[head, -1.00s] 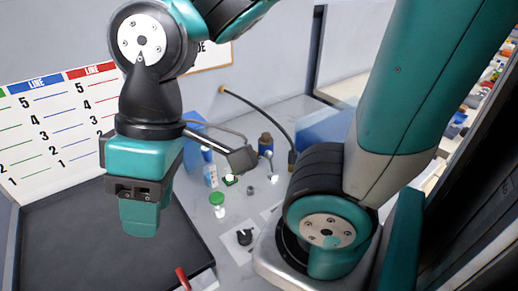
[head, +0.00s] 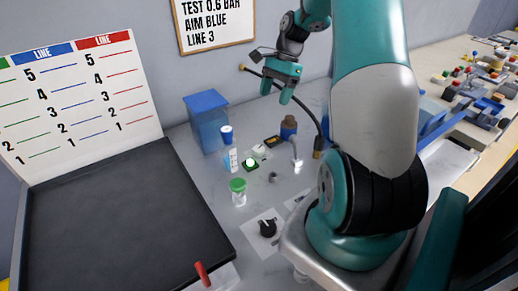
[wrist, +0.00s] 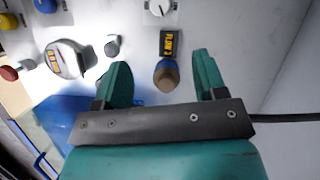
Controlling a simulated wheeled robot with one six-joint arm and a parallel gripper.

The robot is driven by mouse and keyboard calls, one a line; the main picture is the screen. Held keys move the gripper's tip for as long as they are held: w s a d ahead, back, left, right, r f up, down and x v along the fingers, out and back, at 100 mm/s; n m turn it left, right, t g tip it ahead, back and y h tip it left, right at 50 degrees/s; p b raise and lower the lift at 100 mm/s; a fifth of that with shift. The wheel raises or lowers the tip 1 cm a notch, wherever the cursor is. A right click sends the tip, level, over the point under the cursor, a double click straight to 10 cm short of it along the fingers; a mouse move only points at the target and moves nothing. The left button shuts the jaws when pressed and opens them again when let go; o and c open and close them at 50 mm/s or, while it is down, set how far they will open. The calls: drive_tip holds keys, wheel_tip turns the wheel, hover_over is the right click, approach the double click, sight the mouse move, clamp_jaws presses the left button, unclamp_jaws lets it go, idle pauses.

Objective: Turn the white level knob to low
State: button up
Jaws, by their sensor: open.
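The white level knob (wrist: 159,7) shows at the top edge of the wrist view, on a pale plate and partly cut off. It carries a dark mark, but I cannot read its setting. It lies beyond my fingertips and apart from them. My gripper (wrist: 161,65) is open and empty, its two teal fingers spread. In the head view my gripper (head: 275,92) hangs high near the back wall, fingers pointing down, above the far part of the bench.
A black hose (wrist: 285,117) runs at the right. A black knob (head: 268,228), green-capped jar (head: 238,192) and blue container (head: 207,122) stand on the bench.

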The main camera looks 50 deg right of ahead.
sight(259, 148)
drive_tip(key=p+x, duration=0.2)
drive_tip(key=x, duration=1.5)
drive_tip(key=shift+s+f, duration=0.15)
drive_tip(key=shift+c, duration=0.2)
drive_tip(key=c, duration=0.9)
